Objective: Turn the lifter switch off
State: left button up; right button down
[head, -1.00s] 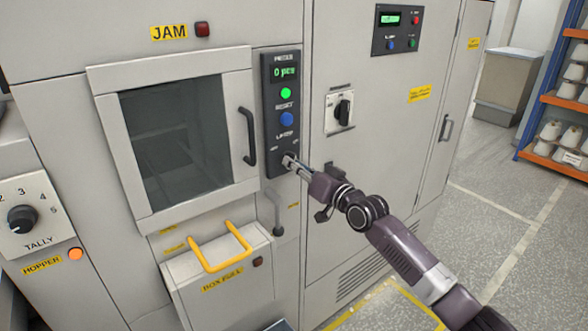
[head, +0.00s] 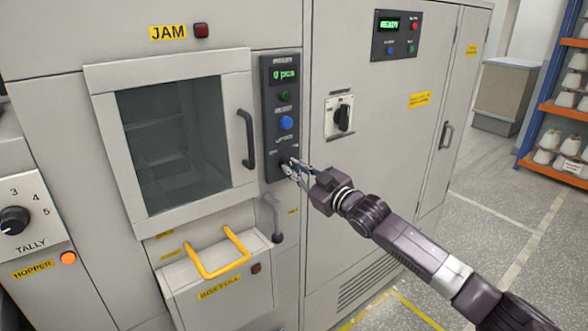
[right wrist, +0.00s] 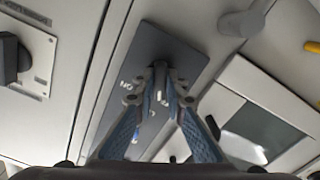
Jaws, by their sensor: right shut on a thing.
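The lifter switch sits at the bottom of the dark control panel (head: 281,105), under the blue reset button (head: 286,122). My right gripper (head: 289,166) reaches it from the lower right, and its fingertips cover most of the switch in the head view. In the right wrist view the fingers of my right gripper (right wrist: 160,80) come together on the small switch lever (right wrist: 159,73), in front of the grey panel. The lever's exact position is hard to read. My left gripper is not in view.
A door with a window (head: 165,150) and a dark handle (head: 247,138) is left of the panel. A black rotary knob (head: 343,117) is to the right. A yellow handle (head: 213,272) and a grey lever (head: 272,215) stick out below.

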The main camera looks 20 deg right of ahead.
jog(key=shift+n+p, duration=0.3)
jog(key=shift+n, duration=1.3)
jog(key=c, duration=2)
grip_release()
jog(key=shift+o, duration=0.2)
jog(key=shift+s+d+f, duration=0.1)
jog(key=shift+s+d, duration=0.1)
jog(key=shift+s, duration=0.35)
jog(key=v, duration=1.1)
